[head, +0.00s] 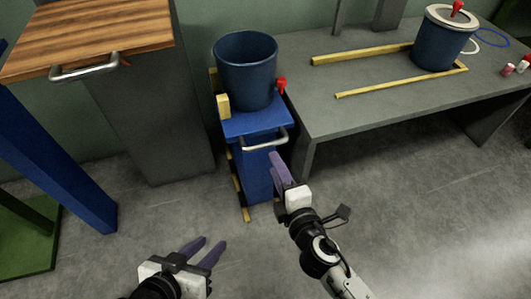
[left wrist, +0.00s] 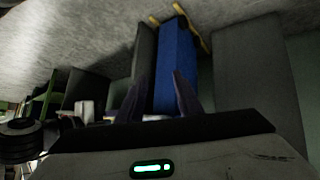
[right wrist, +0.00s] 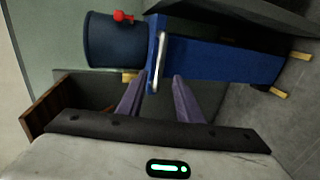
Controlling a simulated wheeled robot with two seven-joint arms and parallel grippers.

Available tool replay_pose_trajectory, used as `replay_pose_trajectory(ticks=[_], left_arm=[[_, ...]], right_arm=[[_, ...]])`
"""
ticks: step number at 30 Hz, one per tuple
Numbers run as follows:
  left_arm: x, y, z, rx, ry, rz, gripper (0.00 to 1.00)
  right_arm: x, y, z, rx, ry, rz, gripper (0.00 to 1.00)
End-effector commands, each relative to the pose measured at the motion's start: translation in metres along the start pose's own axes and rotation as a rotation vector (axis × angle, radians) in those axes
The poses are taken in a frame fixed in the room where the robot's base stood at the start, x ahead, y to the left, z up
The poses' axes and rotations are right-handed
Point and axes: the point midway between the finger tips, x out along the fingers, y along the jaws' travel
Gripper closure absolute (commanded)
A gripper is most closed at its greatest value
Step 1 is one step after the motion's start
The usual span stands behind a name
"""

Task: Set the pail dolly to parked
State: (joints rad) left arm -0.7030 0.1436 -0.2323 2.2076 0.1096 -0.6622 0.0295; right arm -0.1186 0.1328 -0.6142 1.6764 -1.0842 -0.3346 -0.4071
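The pail dolly (head: 256,124) is a blue cart with a dark blue pail (head: 246,72) upright on its top and a silver bar handle (head: 265,141) at its front. My right gripper (head: 276,158) is just below and in front of the handle. In the right wrist view the right gripper (right wrist: 157,82) is open, with the handle (right wrist: 158,62) just beyond and between its fingertips; I cannot tell whether they touch. My left gripper (head: 212,245) is open and empty, low over the floor, apart from the dolly, whose blue front (left wrist: 176,65) shows in the left wrist view.
A wood-topped cabinet (head: 155,120) with a handle stands left of the dolly. A grey table (head: 385,110) with yellow rails (head: 400,82) and a lidded pail (head: 440,42) stands right. A red knob (head: 281,84) is beside the dolly's pail. Floor in front is clear.

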Motion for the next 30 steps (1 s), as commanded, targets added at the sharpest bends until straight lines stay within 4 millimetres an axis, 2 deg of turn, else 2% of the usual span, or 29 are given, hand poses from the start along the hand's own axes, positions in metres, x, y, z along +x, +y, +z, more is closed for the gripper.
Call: replay_pose_trajectory(ticks=[12,16,21,29,30], left_arm=[[0.012,0.005,0.003,0.017,-0.038,0.025,0.68],[0.016,0.007,0.005,0.023,-0.054,0.035,0.68],[0.017,0.008,0.006,0.028,-0.067,0.042,0.68],[0.017,0.008,0.005,0.029,-0.068,0.042,0.68],[0.017,0.008,0.005,0.029,-0.068,0.042,0.68]], right_arm=[[0.071,0.000,0.000,-0.003,-0.001,0.002,0.68],[0.088,0.000,0.000,-0.002,-0.001,0.001,0.68],[0.098,0.001,0.000,0.000,-0.001,0.000,0.68],[0.099,0.001,0.000,0.001,-0.001,-0.001,0.68],[0.098,0.001,0.000,0.001,-0.001,-0.001,0.73]])
